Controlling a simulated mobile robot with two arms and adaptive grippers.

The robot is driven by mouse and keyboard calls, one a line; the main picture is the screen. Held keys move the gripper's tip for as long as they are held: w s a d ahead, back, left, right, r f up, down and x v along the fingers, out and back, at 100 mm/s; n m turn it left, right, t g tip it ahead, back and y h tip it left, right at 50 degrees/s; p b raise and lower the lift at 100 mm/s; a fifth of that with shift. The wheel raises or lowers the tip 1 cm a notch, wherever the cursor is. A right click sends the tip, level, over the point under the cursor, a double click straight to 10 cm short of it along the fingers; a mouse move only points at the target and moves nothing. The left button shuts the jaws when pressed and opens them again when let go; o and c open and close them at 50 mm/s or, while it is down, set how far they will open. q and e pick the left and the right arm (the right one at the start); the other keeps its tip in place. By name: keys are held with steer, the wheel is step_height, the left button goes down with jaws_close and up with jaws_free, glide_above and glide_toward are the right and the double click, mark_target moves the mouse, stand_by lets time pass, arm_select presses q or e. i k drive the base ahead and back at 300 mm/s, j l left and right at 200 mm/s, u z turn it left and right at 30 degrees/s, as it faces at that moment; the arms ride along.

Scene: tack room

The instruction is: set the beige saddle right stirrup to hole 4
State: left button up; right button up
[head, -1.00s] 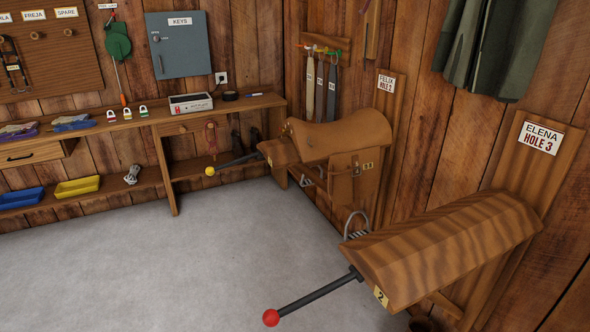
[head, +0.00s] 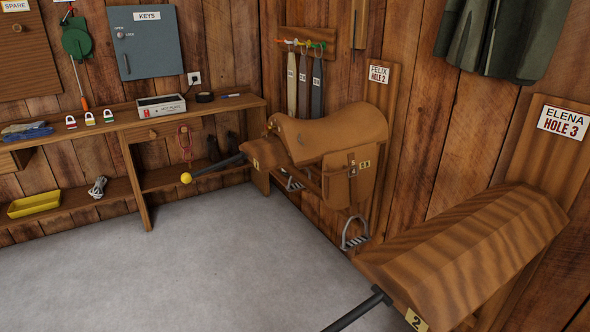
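A tan saddle (head: 330,128), the closest match to beige here, sits on a wooden rack against the wall at the centre right. Its near side shows a flap (head: 347,178) with small number tags that are hard to read. A metal stirrup (head: 355,235) hangs below this flap. Part of another stirrup (head: 291,181) shows under the saddle's front. The strap holes are too small to make out. Neither of my grippers is in view.
An empty wooden rack (head: 465,245) tagged 2 stands close at the right, under the sign ELENA HOLE 3 (head: 563,121). The sign FELIX HOLE 2 (head: 379,74) hangs behind the saddle. The grey floor (head: 225,270) is clear.

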mark_target(297, 186)
steer(key=i+j+z, duration=0.1)
steer(key=j, duration=0.35)
steer(key=i+j+z, duration=0.1)
steer(key=j, duration=0.35)
steer(key=i+j+z, duration=0.1)
steer(key=j, duration=0.35)
steer(key=i+j+z, duration=0.1)
steer(key=j, duration=0.4)
steer(key=i, duration=0.05)
